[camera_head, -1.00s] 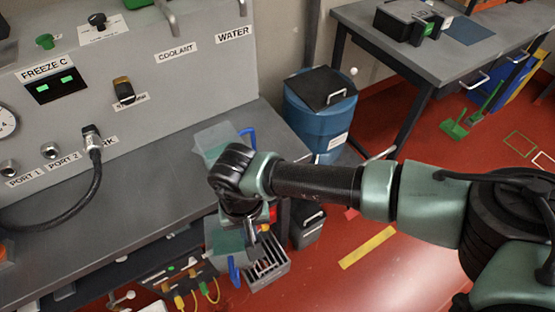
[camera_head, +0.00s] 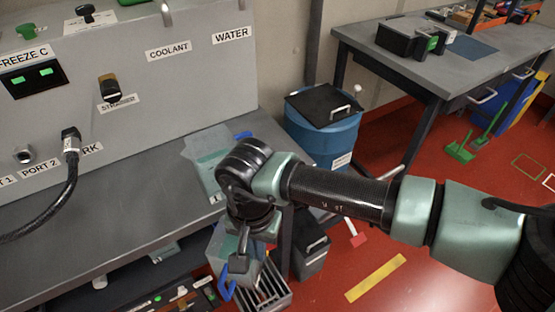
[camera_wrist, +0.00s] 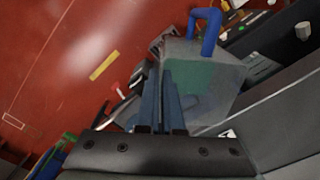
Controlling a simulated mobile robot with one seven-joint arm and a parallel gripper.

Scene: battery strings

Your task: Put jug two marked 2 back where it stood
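One clear jug with greenish contents and a blue handle (camera_head: 226,288) is in front of the bench edge, tilted, below my wrist. In the wrist view the jug (camera_wrist: 215,80) lies just beyond my fingers, its blue handle (camera_wrist: 208,30) pointing away. My gripper (camera_wrist: 160,75) has its fingers close together at the jug's near side and appears shut on it; the contact itself is partly hidden. A second clear jug (camera_head: 203,160) stands on the bench (camera_head: 120,190) behind my wrist, partly hidden. No number 2 is readable on the tilted jug.
A slotted grey crate (camera_head: 268,292) and a dark bin (camera_head: 312,255) stand below the bench end. A blue barrel (camera_head: 325,135) with a black lid stands behind. A yellow floor strip (camera_head: 375,278) lies on open red floor. The bench's left front is clear.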

